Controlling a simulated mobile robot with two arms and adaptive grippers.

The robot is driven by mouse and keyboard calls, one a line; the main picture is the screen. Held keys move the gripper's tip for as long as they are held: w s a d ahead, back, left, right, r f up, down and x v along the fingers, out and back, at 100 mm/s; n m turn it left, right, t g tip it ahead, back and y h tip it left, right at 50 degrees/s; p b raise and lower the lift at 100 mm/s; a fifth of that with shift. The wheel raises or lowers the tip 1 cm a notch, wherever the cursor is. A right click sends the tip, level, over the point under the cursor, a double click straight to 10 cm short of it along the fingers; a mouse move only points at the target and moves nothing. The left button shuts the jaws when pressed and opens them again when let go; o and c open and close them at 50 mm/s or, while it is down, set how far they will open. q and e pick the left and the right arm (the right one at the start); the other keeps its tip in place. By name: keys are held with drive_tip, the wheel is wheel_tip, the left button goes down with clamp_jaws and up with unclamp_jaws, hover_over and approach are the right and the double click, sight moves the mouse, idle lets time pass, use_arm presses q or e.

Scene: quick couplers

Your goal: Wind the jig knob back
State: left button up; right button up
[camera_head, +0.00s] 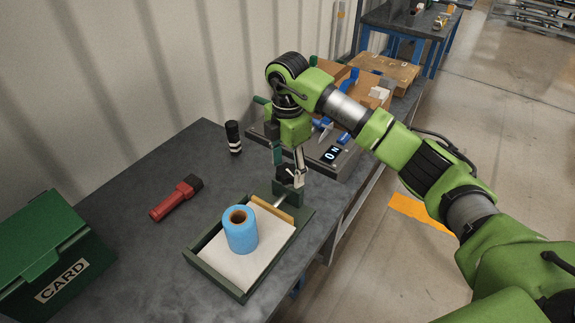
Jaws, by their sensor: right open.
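The jig (217,277) is a green tray-like frame with a pale bed near the table's front edge. A blue hollow cylinder (240,233) stands upright on the bed. A tan clamp bar (270,209) lies across the jig's far end, with a metal rod running back from it to the green end block. The dark jig knob (284,174) sits behind that block. My right gripper (287,172) points down at the knob, its fingers apart around it; whether they touch it is unclear. My left gripper is out of view.
A green CARD box (52,254) is at left. The table between is clear.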

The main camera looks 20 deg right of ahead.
drive_tip(key=shift+f, duration=0.1)
drive_tip(key=c, duration=1.1)
drive_tip(key=n+b, duration=0.2)
drive_tip(key=n, duration=0.2)
drive_tip(key=shift+n, duration=0.4)
drive_tip(key=n+b, duration=0.1)
drive_tip(key=n, duration=0.3)
drive_tip(key=shift+n, duration=0.3)
drive_tip(key=n+b, duration=0.2)
drive_tip(key=n, duration=0.2)
drive_tip(key=shift+n+b, duration=0.5)
drive_tip(key=shift+n, duration=1.9)
